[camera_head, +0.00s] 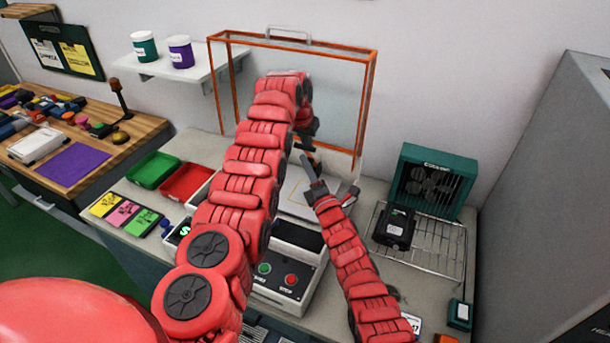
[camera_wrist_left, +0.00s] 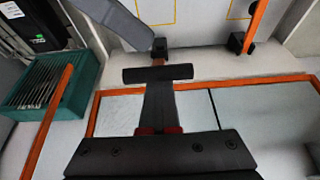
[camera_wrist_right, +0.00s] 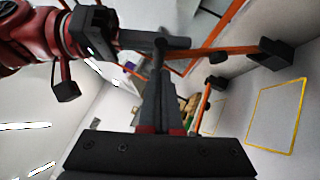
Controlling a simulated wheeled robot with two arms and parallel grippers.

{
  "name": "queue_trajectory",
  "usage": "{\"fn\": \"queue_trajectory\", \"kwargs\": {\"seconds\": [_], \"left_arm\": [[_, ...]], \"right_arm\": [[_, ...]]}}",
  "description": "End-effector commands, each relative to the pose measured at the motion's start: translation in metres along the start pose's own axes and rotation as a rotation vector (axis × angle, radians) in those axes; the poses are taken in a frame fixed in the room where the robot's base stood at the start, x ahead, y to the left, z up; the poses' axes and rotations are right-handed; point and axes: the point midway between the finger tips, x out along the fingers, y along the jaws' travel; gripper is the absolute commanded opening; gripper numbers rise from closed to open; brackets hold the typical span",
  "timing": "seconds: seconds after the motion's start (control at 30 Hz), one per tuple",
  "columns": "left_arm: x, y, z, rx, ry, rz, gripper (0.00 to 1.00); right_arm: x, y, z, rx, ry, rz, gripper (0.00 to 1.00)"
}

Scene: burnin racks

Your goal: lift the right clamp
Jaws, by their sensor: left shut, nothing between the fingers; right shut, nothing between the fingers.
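In the right wrist view, a nearer orange lever with a black end pad (camera_wrist_right: 215,52) looks like the right clamp. My right gripper (camera_wrist_right: 160,48) is shut and empty, its tip close by or touching the lever's end; I cannot tell which. A second orange lever with a black pad (camera_wrist_right: 203,103) lies behind. My left gripper (camera_wrist_left: 158,74) is shut and empty, above the fixture beside a black clamp part (camera_wrist_left: 160,46); another orange lever (camera_wrist_left: 256,22) stands to its right. In the head view my right gripper (camera_head: 312,180) is near the fixture, and my left arm hides much of it.
A clear guard with an orange frame (camera_head: 369,95) stands behind the fixture. A box with green and red buttons (camera_head: 278,287) sits in front. A teal fan unit (camera_head: 436,178) and a wire rack (camera_head: 440,257) stand right. Green (camera_head: 153,169) and red (camera_head: 186,181) trays lie left.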

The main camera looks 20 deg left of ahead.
Motion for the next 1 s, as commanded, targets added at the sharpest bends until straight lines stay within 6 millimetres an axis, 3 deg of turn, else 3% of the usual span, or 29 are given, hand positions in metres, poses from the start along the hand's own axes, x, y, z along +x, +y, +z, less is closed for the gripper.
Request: {"fn": "queue_trajectory", "kwargs": {"seconds": [1.0], "left_arm": [[0.001,0.001,0.002,0.0,-0.007,0.002,0.0]], "right_arm": [[0.02,0.004,0.022,0.0,-0.003,0.0,0.0]]}}
